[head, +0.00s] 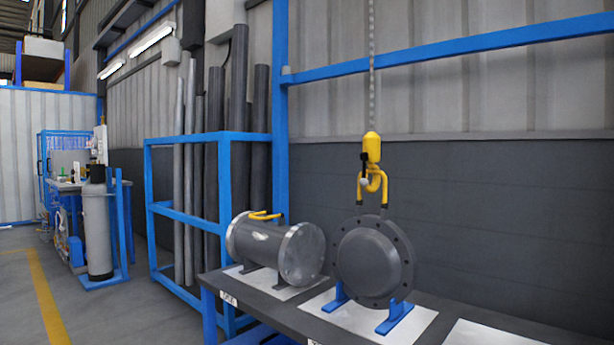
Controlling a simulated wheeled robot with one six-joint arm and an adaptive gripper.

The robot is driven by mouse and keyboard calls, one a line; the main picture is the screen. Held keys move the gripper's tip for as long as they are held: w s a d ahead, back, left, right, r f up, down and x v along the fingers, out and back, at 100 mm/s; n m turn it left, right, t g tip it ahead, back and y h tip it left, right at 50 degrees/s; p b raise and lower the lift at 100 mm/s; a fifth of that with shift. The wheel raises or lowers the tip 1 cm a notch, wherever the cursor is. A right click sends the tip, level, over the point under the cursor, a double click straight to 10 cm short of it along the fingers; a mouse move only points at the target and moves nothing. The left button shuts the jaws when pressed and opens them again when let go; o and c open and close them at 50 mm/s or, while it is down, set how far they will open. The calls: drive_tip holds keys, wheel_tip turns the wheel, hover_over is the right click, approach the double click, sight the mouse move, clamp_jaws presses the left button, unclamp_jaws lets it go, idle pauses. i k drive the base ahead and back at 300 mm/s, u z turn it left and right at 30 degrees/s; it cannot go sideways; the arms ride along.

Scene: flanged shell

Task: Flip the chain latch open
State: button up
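A yellow chain hook (373,160) hangs from a vertical chain (371,65) on the right of the head view. Its curved lower part meets the lifting handle (372,195) on top of a dark grey flanged shell (373,262). A small black and pale piece, seemingly the latch (364,170), sits on the hook's left side. It is too small to tell whether it is open or shut. The shell stands upright on blue supports (395,315) on the workbench. My gripper is not in view.
A second, lying flanged cylinder (262,240) with a yellow handle stands left of the shell on the dark bench (265,315). A blue rack (185,140) with upright pipes is behind it. Open floor (110,310) lies left of the bench.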

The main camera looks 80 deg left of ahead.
sight(364, 173)
drive_tip(key=k, duration=0.55)
drive_tip(key=u, duration=2.3)
drive_tip(key=i, duration=1.25)
drive_tip(key=z, duration=0.6)
drive_tip(key=i, duration=0.85)
drive_tip(key=u, duration=0.3)
